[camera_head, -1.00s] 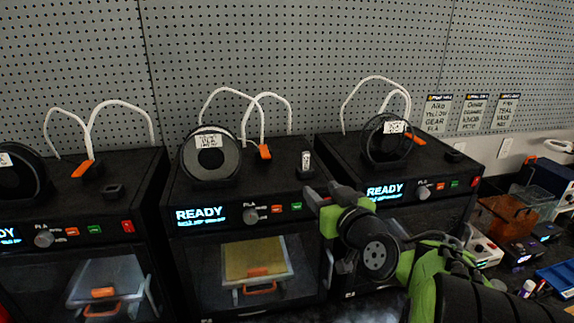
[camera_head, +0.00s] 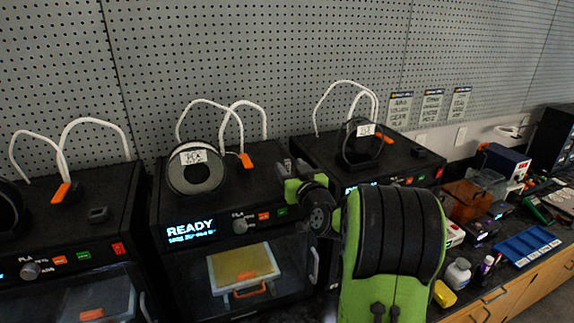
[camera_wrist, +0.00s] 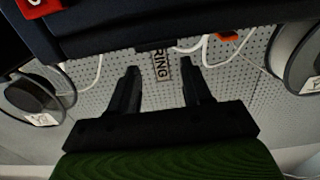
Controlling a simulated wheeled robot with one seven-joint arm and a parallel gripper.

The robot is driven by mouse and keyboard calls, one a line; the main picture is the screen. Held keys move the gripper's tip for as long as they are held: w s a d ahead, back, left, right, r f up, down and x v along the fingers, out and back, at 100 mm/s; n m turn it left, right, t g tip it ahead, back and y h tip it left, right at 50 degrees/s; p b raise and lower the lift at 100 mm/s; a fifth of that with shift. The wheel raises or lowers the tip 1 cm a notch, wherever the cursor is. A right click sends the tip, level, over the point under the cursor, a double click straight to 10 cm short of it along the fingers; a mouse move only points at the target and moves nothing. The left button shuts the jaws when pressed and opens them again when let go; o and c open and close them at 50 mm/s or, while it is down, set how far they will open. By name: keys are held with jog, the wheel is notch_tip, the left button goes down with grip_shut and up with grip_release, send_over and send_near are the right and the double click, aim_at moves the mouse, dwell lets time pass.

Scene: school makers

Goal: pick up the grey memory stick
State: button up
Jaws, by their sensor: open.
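The memory stick (camera_wrist: 161,70) stands in a dark holder on the edge of the middle printer's top. In the wrist view its light label reads "RING" and lies between my two finger tips in the picture. No contact with either finger is visible. My gripper (camera_wrist: 161,78) is open and empty, with a finger on each side of the label. In the head view my gripper (camera_head: 293,168) is at the top right corner of the middle printer (camera_head: 228,200). The stick cannot be made out there, behind or between the fingers.
A filament spool (camera_head: 195,167) and white tubes stand on the middle printer, left of my gripper. The right printer (camera_head: 310,150) is close behind it, with another spool (camera_head: 362,143). An empty-looking dark holder (camera_head: 98,214) sits on the left printer. A blue tray (camera_head: 525,246) lies at right.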

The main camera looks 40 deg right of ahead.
aim_at(288, 166)
jog(key=p+x, duration=0.1)
jog(key=x, duration=0.3)
jog(key=shift+w+p, duration=0.3)
jog(key=shift+p, duration=0.1)
jog(key=shift+s+a+r, duration=0.1)
jog(key=shift+s, duration=0.1)
jog(key=shift+c, duration=0.7)
grip_shut()
